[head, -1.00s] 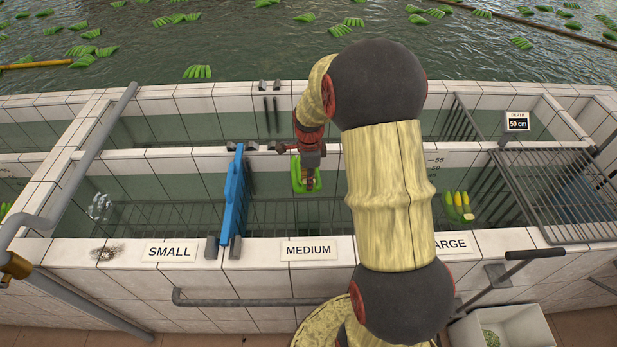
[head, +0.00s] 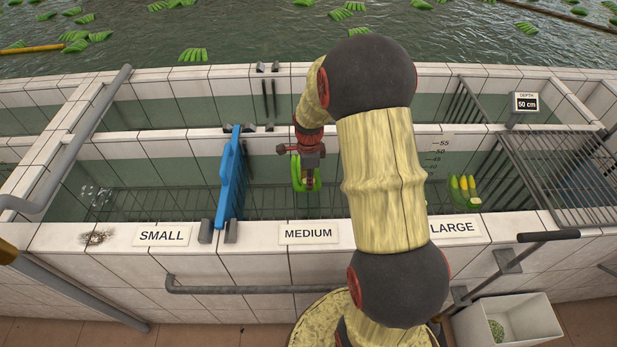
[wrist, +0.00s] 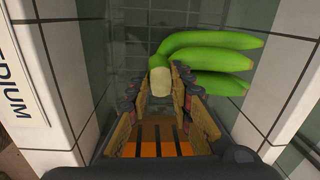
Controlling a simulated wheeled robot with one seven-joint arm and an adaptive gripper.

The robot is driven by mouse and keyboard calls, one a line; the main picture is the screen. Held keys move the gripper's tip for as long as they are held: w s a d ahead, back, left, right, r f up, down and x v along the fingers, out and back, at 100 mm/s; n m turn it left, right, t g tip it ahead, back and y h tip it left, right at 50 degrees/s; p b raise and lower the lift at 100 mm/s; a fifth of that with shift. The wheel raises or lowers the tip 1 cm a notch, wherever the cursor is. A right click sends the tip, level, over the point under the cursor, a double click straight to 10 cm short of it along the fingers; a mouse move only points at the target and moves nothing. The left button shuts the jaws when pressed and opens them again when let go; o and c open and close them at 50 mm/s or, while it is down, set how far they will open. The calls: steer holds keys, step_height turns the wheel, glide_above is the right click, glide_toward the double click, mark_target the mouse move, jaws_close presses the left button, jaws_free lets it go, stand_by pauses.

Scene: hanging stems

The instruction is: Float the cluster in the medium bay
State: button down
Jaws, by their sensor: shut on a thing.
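The green banana cluster (wrist: 212,58) is in my gripper (wrist: 172,92), whose jaws are shut on its pale cut crown; several fingers spread to the right in the wrist view. In the head view the cluster (head: 296,172) hangs below my gripper (head: 310,184), in the medium bay between the blue divider (head: 230,182) and my arm. The MEDIUM label (head: 308,234) is on the front wall; it also shows at the left of the wrist view (wrist: 22,72). I cannot tell whether the cluster touches the water.
The small bay with its SMALL label (head: 162,236) lies left of the blue divider. The large bay, with its LARGE label (head: 453,228), holds a yellow-green cluster (head: 464,190). A metal rack (head: 570,175) and depth display (head: 526,102) stand at right. Tiled walls border the bay.

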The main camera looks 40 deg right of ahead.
step_height(320, 180, down, 7)
steer(key=b, duration=0.4)
steer(key=shift+w+r, duration=0.1)
steer(key=shift+r, duration=0.05)
steer(key=shift+f+b, duration=1.2)
steer(key=shift+f, duration=0.9)
steer(key=shift+f+b, duration=0.5)
steer(key=shift+f, duration=0.5)
steer(key=c, duration=1.6)
jaws_free()
steer(key=shift+o, duration=0.5)
steer(key=r, duration=1.2)
steer(key=shift+s+a+r, duration=0.15)
steer(key=shift+s+a, duration=0.05)
steer(key=shift+s, duration=0.2)
step_height(320, 180, up, 17)
steer(key=p, duration=1.2)
steer(key=shift+p, duration=0.35)
